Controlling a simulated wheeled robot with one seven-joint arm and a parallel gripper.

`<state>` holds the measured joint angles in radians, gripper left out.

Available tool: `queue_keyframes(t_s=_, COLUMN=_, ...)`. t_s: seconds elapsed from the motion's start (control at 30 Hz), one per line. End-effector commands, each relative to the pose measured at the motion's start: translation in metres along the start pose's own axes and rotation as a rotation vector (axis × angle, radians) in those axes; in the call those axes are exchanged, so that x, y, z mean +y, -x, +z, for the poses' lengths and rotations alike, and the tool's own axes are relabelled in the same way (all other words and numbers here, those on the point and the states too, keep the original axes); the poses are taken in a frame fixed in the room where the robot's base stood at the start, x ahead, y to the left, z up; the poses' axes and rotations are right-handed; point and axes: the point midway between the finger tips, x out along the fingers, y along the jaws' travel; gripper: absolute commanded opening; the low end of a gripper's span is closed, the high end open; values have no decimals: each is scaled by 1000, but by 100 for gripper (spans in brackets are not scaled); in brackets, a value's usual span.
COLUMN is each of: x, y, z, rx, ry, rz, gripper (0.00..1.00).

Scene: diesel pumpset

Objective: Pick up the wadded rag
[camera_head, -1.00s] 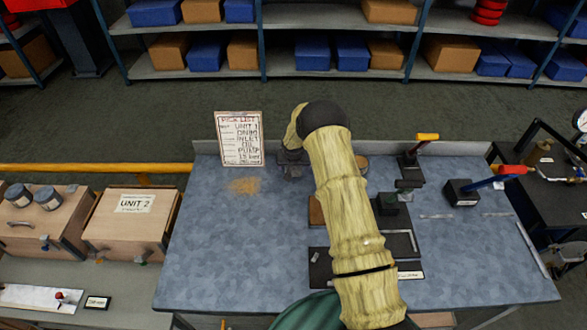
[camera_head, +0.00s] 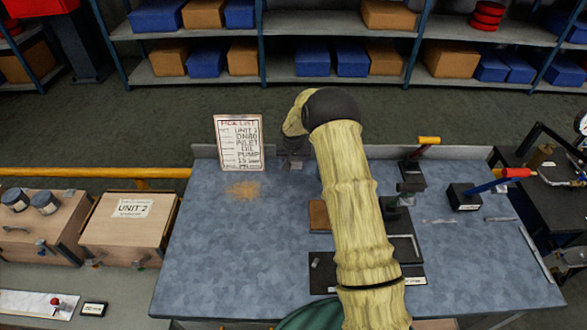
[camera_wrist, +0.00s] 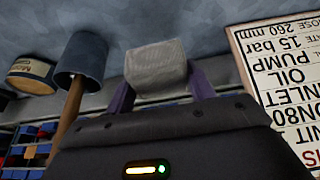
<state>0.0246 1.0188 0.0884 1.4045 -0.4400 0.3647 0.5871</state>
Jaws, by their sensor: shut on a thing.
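The wadded rag (camera_wrist: 157,70) is a pale grey, woven-looking, blocky lump in the wrist view. My gripper (camera_wrist: 160,88) is shut on it, with a purple finger on each side. In the head view my gripper (camera_head: 294,148) is small and dark, near the back edge of the workbench (camera_head: 220,250), just right of the pick list board. Whether the rag clears the bench top is hard to tell.
The pick list board (camera_head: 239,142) stands close to my gripper and also shows in the wrist view (camera_wrist: 285,80). A mallet (camera_wrist: 82,55) and a round tin (camera_wrist: 32,75) are nearby. A sandy patch (camera_head: 243,189) lies on the bench. The bench's left side is mostly clear.

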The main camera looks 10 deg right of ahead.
Motion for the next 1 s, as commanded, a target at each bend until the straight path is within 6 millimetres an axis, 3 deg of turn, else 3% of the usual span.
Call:
queue_keyframes(t_s=0.23, x=1, y=31, z=-13, rx=2, ry=-2, rz=0, gripper=32)
queue_keyframes(t_s=0.77, x=0, y=34, z=-14, rx=0, ry=-1, rz=0, gripper=32)
queue_keyframes(t_s=0.8, x=0, y=34, z=-14, rx=0, ry=-1, rz=0, gripper=50)
queue_keyframes(t_s=0.87, x=0, y=34, z=-14, rx=0, ry=-1, rz=0, gripper=38)
queue_keyframes(t_s=1.0, x=0, y=34, z=-14, rx=0, ry=-1, rz=0, gripper=36)
